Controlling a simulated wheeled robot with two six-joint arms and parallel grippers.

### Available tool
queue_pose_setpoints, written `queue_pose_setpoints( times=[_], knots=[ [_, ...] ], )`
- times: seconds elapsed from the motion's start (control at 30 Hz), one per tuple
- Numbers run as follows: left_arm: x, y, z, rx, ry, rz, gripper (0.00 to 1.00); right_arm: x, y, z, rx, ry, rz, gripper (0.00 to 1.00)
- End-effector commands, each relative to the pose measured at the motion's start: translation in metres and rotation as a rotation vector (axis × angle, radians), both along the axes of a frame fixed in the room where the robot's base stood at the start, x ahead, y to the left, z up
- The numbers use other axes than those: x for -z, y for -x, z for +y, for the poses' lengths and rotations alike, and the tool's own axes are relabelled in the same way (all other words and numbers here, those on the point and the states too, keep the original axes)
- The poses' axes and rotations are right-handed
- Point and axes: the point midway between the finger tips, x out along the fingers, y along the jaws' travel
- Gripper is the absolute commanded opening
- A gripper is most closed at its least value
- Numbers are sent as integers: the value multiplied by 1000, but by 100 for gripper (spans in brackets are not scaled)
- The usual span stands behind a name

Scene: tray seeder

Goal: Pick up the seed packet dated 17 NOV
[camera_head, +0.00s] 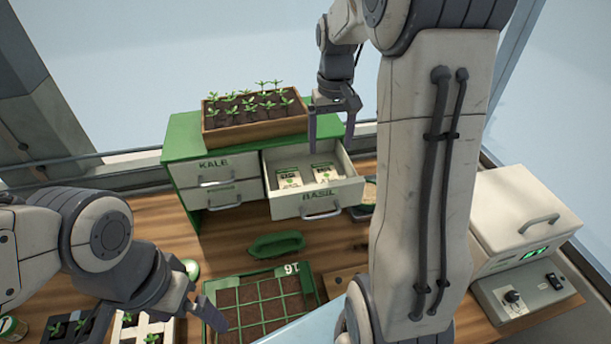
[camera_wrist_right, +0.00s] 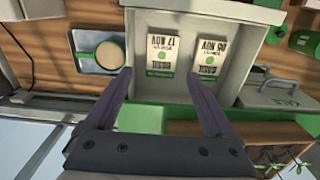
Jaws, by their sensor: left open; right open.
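The BASIL drawer (camera_head: 340,194) is pulled open and holds two white seed packets with green print. In the right wrist view, the left packet (camera_wrist_right: 162,55) reads 17 NOV upside down, and the other packet (camera_wrist_right: 208,57) seems to read 05 NOV. In the head view the 17 NOV packet (camera_head: 325,173) is the right one and the other packet (camera_head: 288,180) the left. My right gripper (camera_head: 331,130) is open and empty above the drawer; its fingertips (camera_wrist_right: 158,76) appear either side of the 17 NOV packet's near end. My left gripper (camera_head: 203,308) is open beside the seed tray, holding nothing visible.
The green cabinet (camera_head: 182,140) has a closed KALE drawer (camera_head: 214,165) and a seedling box (camera_head: 255,128) on top. A green scoop-like dish (camera_head: 276,245) and a gridded seed tray (camera_head: 262,300) lie in front. A white machine (camera_head: 525,215) stands right. My right arm hides part of the table.

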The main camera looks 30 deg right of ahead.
Motion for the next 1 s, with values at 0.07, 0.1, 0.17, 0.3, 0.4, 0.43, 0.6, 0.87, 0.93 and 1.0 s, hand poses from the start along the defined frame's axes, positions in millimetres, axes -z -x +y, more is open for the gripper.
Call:
queue_pose_setpoints(
  times=[0.07, 0.1, 0.17, 0.3, 0.4, 0.43, 0.6, 0.87, 0.93, 1.0],
  knots=[
    [-4, 0, 0, 1, 0, 0, 100, 13, 2, 0, 1, -2, 6, 88],
    [-6, 0, 0, 1, 0, 0, 100, 19, 1, 0, 1, -2, 6, 88],
    [-7, 0, 0, 1, 0, 0, 100, 27, 1, 0, 1, -1, 5, 88],
    [-9, 0, 0, 2, 0, 0, 100, 39, 0, 0, 1, -1, 3, 88],
    [-15, 0, 0, 2, 0, 0, 100, 46, 0, 1, 1, -1, 5, 88],
    [-17, 0, 0, 3, 0, 0, 100, 49, -1, 1, 0, -1, 5, 88],
    [-30, 0, 0, 5, 0, 0, 100, 76, -5, 3, -1, -3, 7, 88],
    [-32, 0, 0, 6, 0, -1, 100, 93, -6, 3, -1, 0, 0, 88],
    [-32, 0, 0, 6, 0, -1, 100, 93, -6, 3, -1, 0, 0, 88],
    [-32, 0, 0, 6, 0, -1, 100, 93, -6, 3, -2, 0, 0, 84]
  ],
)
